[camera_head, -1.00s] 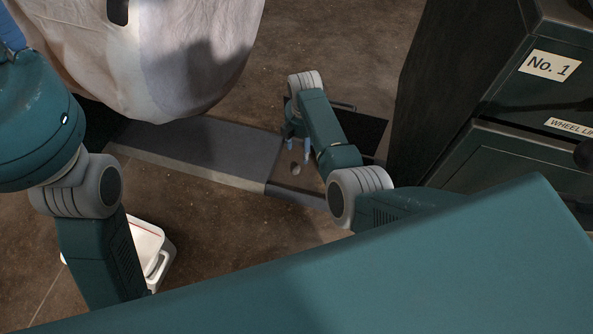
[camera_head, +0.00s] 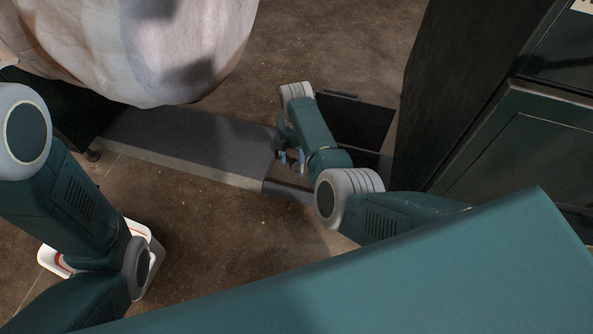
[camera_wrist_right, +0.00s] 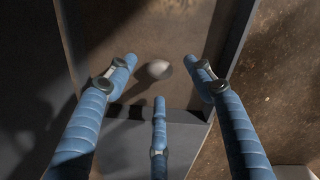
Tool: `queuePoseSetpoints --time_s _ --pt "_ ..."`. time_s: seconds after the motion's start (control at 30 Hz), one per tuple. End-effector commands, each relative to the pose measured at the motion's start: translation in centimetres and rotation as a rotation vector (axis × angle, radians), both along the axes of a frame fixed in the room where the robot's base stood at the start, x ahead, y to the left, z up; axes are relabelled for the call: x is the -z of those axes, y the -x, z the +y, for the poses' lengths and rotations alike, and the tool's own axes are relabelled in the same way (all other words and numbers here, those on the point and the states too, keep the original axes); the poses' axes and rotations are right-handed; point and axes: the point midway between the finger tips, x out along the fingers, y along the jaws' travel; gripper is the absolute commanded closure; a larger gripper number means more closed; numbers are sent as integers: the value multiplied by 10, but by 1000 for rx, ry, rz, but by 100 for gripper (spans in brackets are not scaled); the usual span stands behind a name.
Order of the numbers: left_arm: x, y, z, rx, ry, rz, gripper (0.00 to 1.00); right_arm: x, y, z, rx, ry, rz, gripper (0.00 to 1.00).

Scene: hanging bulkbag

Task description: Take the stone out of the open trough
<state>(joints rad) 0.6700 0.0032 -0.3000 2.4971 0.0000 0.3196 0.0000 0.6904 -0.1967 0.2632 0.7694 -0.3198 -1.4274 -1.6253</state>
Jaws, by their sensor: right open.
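The stone (camera_wrist_right: 159,69) is a small, pale, rounded lump on the brown floor of the open trough in the right wrist view. The trough's grey side wall (camera_wrist_right: 228,60) runs along the right of it. My right gripper (camera_wrist_right: 161,80) is open, with its blue fingers spread left, right and below the stone in the picture; no contact shows. In the head view my right gripper (camera_head: 291,160) points down at the trough's open section (camera_head: 288,188), where I cannot clearly make out the stone. My left gripper is out of view; only my left arm shows.
A long grey cover (camera_head: 190,140) extends left from the open section. A dark flat panel (camera_head: 355,120) lies behind my right arm. A dark cabinet (camera_head: 500,150) stands right. A pale bulk bag (camera_head: 140,50) hangs upper left. A white container (camera_head: 150,262) is on the floor.

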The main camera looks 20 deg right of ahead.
Motion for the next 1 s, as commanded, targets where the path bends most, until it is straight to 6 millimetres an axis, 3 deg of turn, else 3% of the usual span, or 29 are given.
queuePoseSetpoints --time_s 0.03,0.1,0.4,0.67,1.0 --pt "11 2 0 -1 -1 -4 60 13 0 0 1 -1 0 47" --pt "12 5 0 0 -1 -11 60 17 0 0 1 -1 0 47" --pt "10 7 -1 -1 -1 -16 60 17 0 0 0 0 0 47" --pt "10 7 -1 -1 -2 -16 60 17 0 0 0 0 0 97" --pt "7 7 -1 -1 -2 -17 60 14 0 -1 1 0 0 97"
